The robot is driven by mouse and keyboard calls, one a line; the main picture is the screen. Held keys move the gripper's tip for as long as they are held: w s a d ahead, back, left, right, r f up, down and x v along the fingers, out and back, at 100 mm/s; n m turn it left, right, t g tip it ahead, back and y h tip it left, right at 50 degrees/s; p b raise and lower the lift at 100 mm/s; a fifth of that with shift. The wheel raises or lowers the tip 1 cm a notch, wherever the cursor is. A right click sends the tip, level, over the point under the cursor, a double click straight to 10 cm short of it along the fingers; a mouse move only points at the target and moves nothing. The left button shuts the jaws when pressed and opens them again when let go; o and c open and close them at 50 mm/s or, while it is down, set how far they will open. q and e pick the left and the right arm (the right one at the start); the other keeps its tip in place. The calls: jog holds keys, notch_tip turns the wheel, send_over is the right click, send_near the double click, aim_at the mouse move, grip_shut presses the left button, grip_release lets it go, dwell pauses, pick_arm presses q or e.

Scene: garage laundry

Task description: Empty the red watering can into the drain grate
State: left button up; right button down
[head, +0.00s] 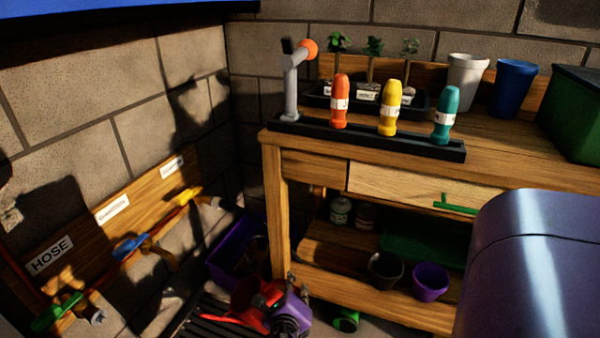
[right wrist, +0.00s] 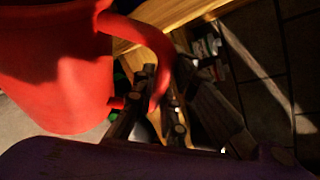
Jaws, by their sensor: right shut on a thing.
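The red watering can (head: 258,300) is low at the bottom centre of the head view, in front of the workbench's left leg. Its narrow red part, which looks like the spout, reaches left over the dark slatted drain grate (head: 205,322). I cannot tell exactly how far the can is tilted, and no water shows. My right gripper (head: 285,308) is at the can's right side, shut on its handle. In the right wrist view the can's red body (right wrist: 60,70) fills the left, and its curved handle passes between the dark fingers (right wrist: 158,95). My left gripper is not in view.
A purple bin (head: 235,250) stands behind the can by the wall. The wooden workbench (head: 275,200) is to the right, with pots (head: 430,281) on its lower shelf. A hose board (head: 110,215) with coloured valves runs along the left wall. A green object (head: 346,321) lies on the floor.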

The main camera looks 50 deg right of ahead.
aim_at(274, 281)
jog(key=shift+w+a+r+n+h+b, duration=0.4)
jog(key=shift+w+a+r+n, duration=0.2)
jog(key=shift+w+a+r, duration=0.15)
jog(key=shift+w+a+r+g+p, duration=0.35)
jog(key=shift+w+r+p, duration=0.2)
jog(key=shift+p, duration=0.2)
jog(key=shift+w+a+r+n+h+p, duration=0.3)
jog(key=shift+w+a+n+h+p, duration=0.1)
jog(key=shift+w+a+n+p, duration=0.25)
jog(key=shift+w+a+r+n+p, duration=0.4)
jog(key=shift+w+a+p, duration=0.15)
jog(key=shift+w+a, duration=0.15)
jog(key=shift+n+g+h, duration=0.35)
jog(key=shift+n+h, duration=0.25)
jog(key=shift+n, duration=0.05)
jog(key=shift+w+a+r+p, duration=1)
jog(key=shift+w+a+r, duration=0.3)
jog(key=shift+w+r, duration=0.15)
